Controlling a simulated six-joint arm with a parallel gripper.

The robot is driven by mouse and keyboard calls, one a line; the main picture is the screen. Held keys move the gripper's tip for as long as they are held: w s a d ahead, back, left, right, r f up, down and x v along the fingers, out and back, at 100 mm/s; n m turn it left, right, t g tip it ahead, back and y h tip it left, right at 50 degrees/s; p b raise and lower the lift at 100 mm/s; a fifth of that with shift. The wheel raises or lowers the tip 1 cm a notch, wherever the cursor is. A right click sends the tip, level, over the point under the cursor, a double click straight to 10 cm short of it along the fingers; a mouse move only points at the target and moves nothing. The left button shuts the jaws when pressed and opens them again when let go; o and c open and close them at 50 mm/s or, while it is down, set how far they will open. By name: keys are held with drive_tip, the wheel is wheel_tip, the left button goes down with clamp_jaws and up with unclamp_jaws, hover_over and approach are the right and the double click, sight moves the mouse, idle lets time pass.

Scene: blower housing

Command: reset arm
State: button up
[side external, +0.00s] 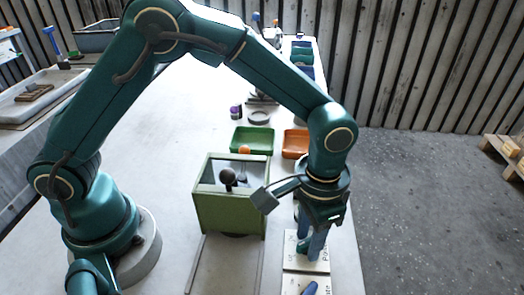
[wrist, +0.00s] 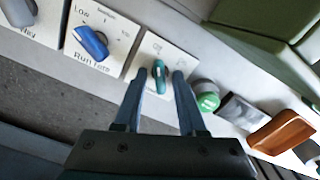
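My gripper (side external: 311,248) points down over a row of pale control panels (side external: 305,264) at the right edge of the table. In the wrist view my gripper (wrist: 160,80) is open, with its two fingers apart. A teal knob (wrist: 159,76) on a pale panel shows between the fingertips, with a gap visible on each side. Whether the fingers reach down beside the knob is hard to tell. A grey knob (wrist: 18,11) sits on the panel beyond.
A green box-shaped housing (side external: 229,212) stands left of my gripper, with a dark round-headed part on top. A green tray (side external: 252,140) and an orange tray (side external: 295,144) lie behind it. A green round item (wrist: 208,101) is near the fingers. The table's left middle is clear.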

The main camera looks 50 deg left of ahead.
sight(309, 240)
drive_tip(key=shift+n, duration=0.3)
drive_tip(key=shift+n, duration=0.8)
wheel_tip(309, 240, up, 6)
wheel_tip(309, 240, down, 5)
drive_tip(key=shift+f, duration=0.2)
drive_tip(key=shift+f+m, duration=0.3)
drive_tip(key=shift+f, duration=0.05)
drive_tip(key=m, duration=0.4)
drive_tip(key=shift+m, duration=0.4)
drive_tip(key=m, duration=0.4)
drive_tip(key=shift+m, duration=0.4)
